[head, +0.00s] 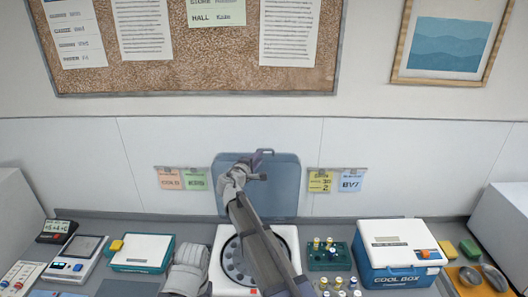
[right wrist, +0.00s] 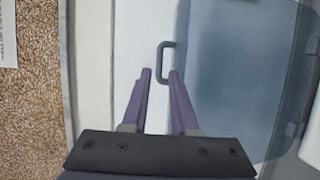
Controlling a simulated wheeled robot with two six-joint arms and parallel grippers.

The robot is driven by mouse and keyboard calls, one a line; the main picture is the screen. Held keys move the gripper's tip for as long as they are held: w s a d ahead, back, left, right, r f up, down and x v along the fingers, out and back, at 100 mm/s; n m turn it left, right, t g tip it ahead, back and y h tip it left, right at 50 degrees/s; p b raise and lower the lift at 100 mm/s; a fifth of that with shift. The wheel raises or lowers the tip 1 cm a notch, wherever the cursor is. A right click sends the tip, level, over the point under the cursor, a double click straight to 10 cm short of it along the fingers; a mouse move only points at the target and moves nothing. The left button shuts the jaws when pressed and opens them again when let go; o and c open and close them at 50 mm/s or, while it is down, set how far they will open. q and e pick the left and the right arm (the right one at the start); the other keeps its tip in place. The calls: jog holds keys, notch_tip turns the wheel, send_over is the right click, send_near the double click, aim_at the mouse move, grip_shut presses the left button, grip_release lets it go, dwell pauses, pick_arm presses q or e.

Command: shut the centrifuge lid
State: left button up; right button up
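The centrifuge (head: 226,281) stands on the counter with its round rotor showing, partly hidden by my right arm. Its blue-grey lid (head: 285,190) stands open and upright behind it, against the wall panel; it also fills the right of the right wrist view (right wrist: 235,80). A dark handle (right wrist: 163,58) sticks out from the lid's edge. My right gripper (right wrist: 159,74) is open, and its two fingers point towards the handle, with nothing held between them. In the head view my right gripper (head: 259,168) is near the lid's top edge. My left gripper is not clearly seen.
A green rack (head: 325,264) with vials and a blue-and-white cool box (head: 398,255) stand right of the centrifuge. A teal-and-white box (head: 143,253) stands to its left. An orange tray (head: 478,284) is at the far right. Notes hang on the wall beside the lid.

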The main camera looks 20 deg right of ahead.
aim_at(265, 159)
jog(key=b+x, duration=0.1)
jog(key=x, duration=0.6)
jog(key=shift+w+f, duration=0.1)
jog(key=shift+w, duration=0.05)
grip_shut()
dwell(1.2)
